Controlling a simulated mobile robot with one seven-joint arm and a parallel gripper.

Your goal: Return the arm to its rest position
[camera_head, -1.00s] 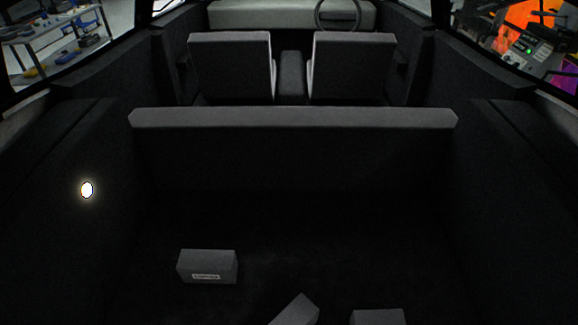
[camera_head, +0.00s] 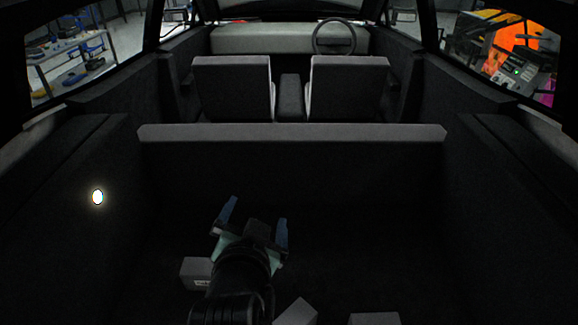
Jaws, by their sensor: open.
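My gripper (camera_head: 255,222) is in the head view, low and left of centre, over the dark floor of the car's cargo space. Its two blue fingers point away from me and stand apart, with nothing between them. My dark arm comes up from the bottom edge behind it. The arm partly hides a grey box (camera_head: 194,270) with a white label on the floor.
Two more grey boxes lie at the bottom edge, one turned at an angle (camera_head: 295,311) and one to its right (camera_head: 374,319). The rear seat back (camera_head: 290,133) crosses ahead, and dark side walls close both sides. A round light (camera_head: 97,197) shines on the left wall.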

